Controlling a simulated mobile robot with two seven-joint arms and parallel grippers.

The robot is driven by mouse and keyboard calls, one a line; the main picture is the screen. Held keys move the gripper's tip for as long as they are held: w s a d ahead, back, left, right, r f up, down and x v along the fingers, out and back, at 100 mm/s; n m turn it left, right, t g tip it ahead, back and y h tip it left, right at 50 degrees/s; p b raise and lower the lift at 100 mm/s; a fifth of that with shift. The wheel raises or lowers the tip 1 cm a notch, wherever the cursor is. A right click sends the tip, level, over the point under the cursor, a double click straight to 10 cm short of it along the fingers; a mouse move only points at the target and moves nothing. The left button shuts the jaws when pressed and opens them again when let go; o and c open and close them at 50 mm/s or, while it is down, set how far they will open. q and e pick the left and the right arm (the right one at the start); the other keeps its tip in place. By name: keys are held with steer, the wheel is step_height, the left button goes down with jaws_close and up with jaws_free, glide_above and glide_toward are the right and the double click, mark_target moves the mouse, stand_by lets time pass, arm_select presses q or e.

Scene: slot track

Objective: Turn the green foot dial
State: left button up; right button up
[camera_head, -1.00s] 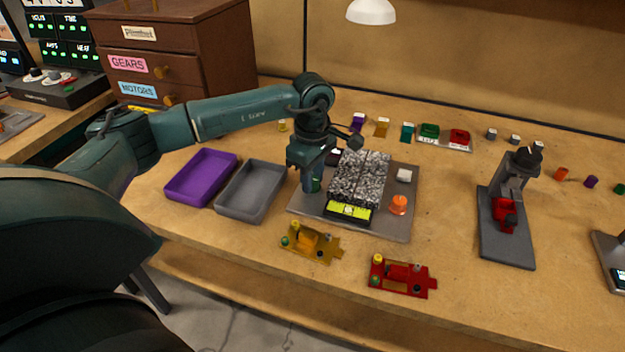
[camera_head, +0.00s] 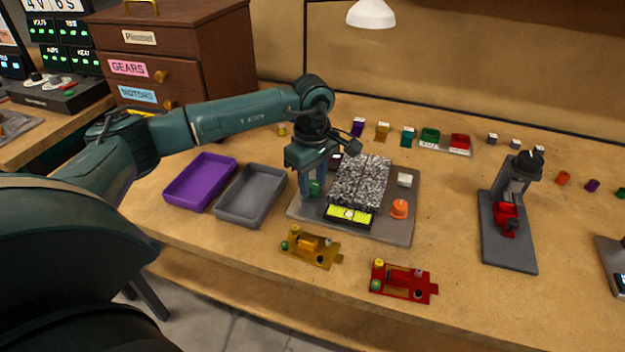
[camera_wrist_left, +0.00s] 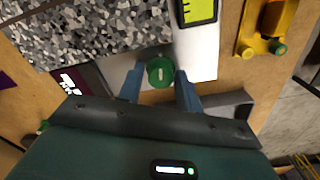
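The green foot dial (camera_head: 315,188) stands at the left edge of a grey plate (camera_head: 380,229), beside the speckled block (camera_head: 361,181). In the left wrist view the round green dial (camera_wrist_left: 161,72) has a pale mark on its face. My left gripper (camera_head: 310,184) points down over the dial. In the left wrist view its two blue fingers (camera_wrist_left: 160,84) stand on either side of the dial, with a narrow gap visible at the sides. It looks open and not closed on the dial. My right gripper is not in view.
A yellow level (camera_head: 350,215) lies along the block's front edge. An orange knob (camera_head: 399,209) and white block (camera_head: 405,179) stand to its right. Grey tray (camera_head: 251,218) and purple tray (camera_head: 200,207) lie left. Yellow (camera_head: 311,247) and red (camera_head: 402,281) parts lie in front.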

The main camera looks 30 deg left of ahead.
mark_target(312, 183)
arm_select(q)
step_height(312, 183, up, 13)
stand_by(0.7)
stand_by(0.3)
